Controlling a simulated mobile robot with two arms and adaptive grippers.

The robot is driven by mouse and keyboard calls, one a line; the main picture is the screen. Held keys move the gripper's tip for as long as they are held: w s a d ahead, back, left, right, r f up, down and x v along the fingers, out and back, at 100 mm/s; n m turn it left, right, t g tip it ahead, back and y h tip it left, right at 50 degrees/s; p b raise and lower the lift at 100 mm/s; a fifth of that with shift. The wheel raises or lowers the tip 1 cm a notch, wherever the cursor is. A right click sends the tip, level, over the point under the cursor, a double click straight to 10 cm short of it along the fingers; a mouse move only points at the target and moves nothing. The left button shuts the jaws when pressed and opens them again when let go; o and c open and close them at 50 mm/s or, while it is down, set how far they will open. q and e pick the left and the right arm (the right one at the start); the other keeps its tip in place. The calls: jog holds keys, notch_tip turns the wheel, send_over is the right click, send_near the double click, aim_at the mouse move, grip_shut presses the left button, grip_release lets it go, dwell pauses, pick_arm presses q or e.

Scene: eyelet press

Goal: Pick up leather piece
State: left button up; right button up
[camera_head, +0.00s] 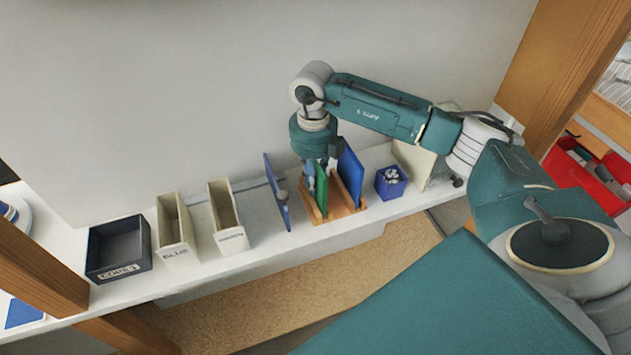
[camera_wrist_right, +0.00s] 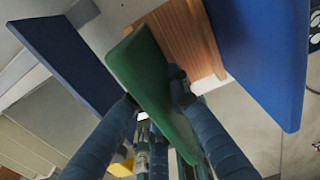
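A green flat piece (camera_head: 321,188) stands upright in a wooden rack (camera_head: 347,209). A blue flat piece (camera_head: 351,172) stands in the rack to its right. A darker blue panel (camera_head: 275,188) stands apart to the left. Which of these is the leather piece I cannot tell. My right gripper (camera_head: 316,182) points down at the green piece. In the right wrist view its two fingers (camera_wrist_right: 152,94) lie on either side of the green piece (camera_wrist_right: 150,80); whether both press on it is unclear. My left gripper is not in view.
A small blue bin (camera_head: 391,183) with white items stands right of the rack. Two narrow cream holders (camera_head: 176,230) and (camera_head: 228,222) and a dark open box (camera_head: 118,248) stand to the left on the white shelf (camera_head: 265,238). A wall rises close behind.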

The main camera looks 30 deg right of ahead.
grip_shut()
jog(key=shift+r, duration=0.15)
